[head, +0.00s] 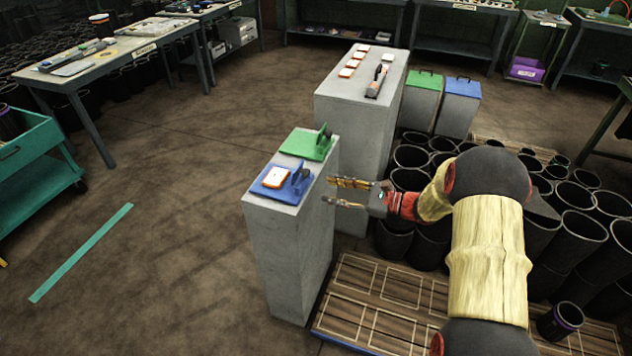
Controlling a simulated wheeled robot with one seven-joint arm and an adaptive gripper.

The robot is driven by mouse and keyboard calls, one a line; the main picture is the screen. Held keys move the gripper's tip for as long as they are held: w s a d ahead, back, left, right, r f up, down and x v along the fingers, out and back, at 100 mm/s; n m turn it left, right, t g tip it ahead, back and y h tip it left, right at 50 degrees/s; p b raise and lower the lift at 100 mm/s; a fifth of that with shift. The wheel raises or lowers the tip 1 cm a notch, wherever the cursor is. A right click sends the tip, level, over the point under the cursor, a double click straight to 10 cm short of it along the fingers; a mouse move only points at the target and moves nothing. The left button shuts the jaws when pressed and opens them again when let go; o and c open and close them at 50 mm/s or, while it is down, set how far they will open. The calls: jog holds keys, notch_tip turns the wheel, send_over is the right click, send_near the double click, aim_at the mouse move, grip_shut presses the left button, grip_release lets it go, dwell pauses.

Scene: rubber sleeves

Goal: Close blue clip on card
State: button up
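The blue clip (300,178) stands raised at the right side of a blue base plate (268,192) on a grey pedestal. An orange-edged white card (275,177) lies on that plate, left of the clip. A green clip (322,143) stands on a green plate (299,146) just behind on the same pedestal. My gripper (328,190) reaches in from the right, with its two fingers spread apart and nothing between them. Its tips are just right of the blue clip, at the pedestal's edge. I cannot tell whether they touch the clip.
A taller grey pedestal (340,97) behind holds several orange-edged cards and a dark handheld tool (377,82). Green (421,97) and blue (460,106) bins stand beside it. Many black rubber sleeves (574,241) crowd the right. The floor to the left is open around a teal strip (82,252).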

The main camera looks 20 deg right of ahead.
aim_at(302, 173)
jog(key=w+a+r+m+t+b, duration=0.1)
jog(key=w+a+r+b, duration=0.1)
jog(key=w+a, duration=0.3)
jog(key=shift+w+a+r, duration=0.25)
jog(key=shift+w+r, duration=0.1)
jog(key=shift+w, duration=0.1)
jog(key=shift+c, duration=0.5)
grip_shut()
